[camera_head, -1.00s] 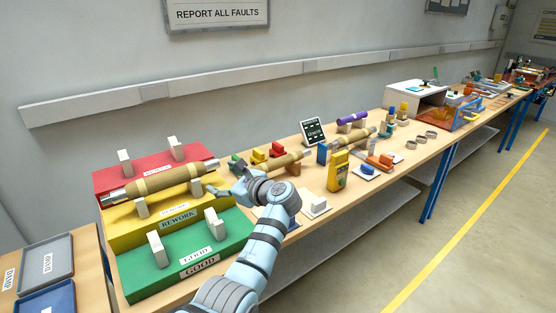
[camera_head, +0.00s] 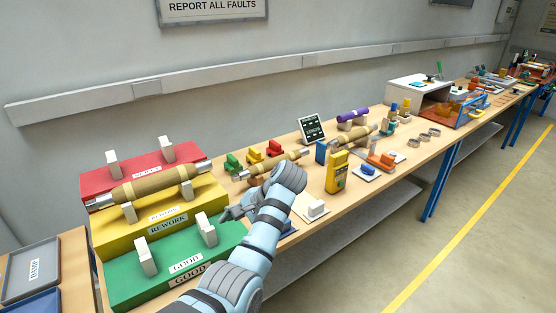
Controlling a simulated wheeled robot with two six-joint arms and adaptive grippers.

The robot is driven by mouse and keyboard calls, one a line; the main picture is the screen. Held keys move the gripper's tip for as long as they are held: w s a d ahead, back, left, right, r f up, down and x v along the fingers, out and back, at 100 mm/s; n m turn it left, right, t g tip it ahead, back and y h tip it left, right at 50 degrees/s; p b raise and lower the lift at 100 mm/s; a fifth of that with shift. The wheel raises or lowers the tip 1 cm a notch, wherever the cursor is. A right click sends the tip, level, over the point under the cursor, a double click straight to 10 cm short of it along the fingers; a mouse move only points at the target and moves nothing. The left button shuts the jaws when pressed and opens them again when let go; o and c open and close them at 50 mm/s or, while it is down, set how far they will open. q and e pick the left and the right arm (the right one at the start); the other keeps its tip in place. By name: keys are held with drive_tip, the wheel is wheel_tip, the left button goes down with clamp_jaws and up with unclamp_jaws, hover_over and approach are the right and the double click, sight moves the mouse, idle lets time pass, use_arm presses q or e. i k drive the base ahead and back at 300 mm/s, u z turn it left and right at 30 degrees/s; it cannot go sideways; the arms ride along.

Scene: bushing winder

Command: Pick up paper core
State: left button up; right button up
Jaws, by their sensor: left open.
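Several tan, paper-like rolls with grey metal ends are in view, and I cannot tell which is the paper core. One roll (camera_head: 155,187) lies on white posts over the yellow REWORK block at left. A second roll (camera_head: 268,166) lies by small green, yellow and red blocks mid-table. A third roll (camera_head: 352,138) lies farther right. My left gripper (camera_head: 226,213) is open and empty, with its fingers pointing left beside the green GOOD block's (camera_head: 175,262) right post. It is apart from all the rolls. My right gripper is out of view.
The red block (camera_head: 92,181) stands behind the yellow block (camera_head: 112,236). A yellow meter (camera_head: 336,172), a small dark screen (camera_head: 312,128) and a purple roll (camera_head: 352,115) stand farther right. Grey and blue trays (camera_head: 32,268) lie at lower left.

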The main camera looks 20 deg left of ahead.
sight(265, 166)
drive_tip(key=i, duration=1.8)
